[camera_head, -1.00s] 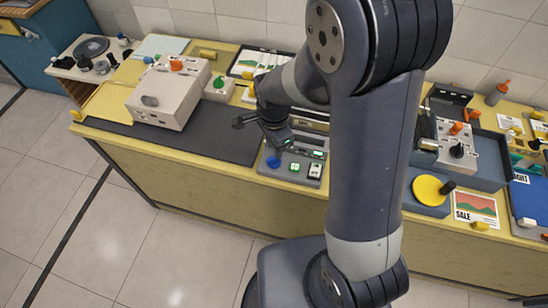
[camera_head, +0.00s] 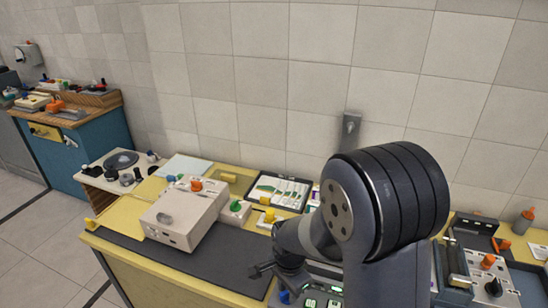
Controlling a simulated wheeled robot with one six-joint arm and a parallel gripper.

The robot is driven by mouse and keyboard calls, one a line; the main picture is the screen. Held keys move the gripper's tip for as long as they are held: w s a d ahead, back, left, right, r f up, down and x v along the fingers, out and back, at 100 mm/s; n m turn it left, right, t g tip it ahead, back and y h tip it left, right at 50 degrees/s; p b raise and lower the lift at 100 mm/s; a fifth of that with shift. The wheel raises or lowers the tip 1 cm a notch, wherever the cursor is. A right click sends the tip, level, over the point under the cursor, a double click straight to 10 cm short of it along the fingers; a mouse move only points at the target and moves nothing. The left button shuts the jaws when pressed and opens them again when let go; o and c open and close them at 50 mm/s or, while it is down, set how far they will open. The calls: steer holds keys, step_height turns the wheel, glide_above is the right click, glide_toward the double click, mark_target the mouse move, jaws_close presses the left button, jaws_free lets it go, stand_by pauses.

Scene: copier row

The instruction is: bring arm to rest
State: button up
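My gripper (camera_head: 262,270) shows small and dark at the lower middle of the head view, beside my arm's bend and above the yellow counter (camera_head: 135,252). My arm rises in front of it and hides part of the counter. Whether its fingers are open or shut is too small to tell. I see nothing clearly held in it. A grey panel with a blue knob (camera_head: 284,297) and lit green buttons shows just below the gripper, partly cut off by the bottom edge.
A beige machine (camera_head: 180,218) with an orange knob stands left on a dark mat (camera_head: 215,270). A green-knobbed box (camera_head: 235,211) and a black-framed tray (camera_head: 304,190) lie behind. A grey control box (camera_head: 492,285) stands right. A tiled wall (camera_head: 262,75) closes the back; a blue cabinet (camera_head: 85,148) stands far left.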

steer(key=shift+n, duration=0.7)
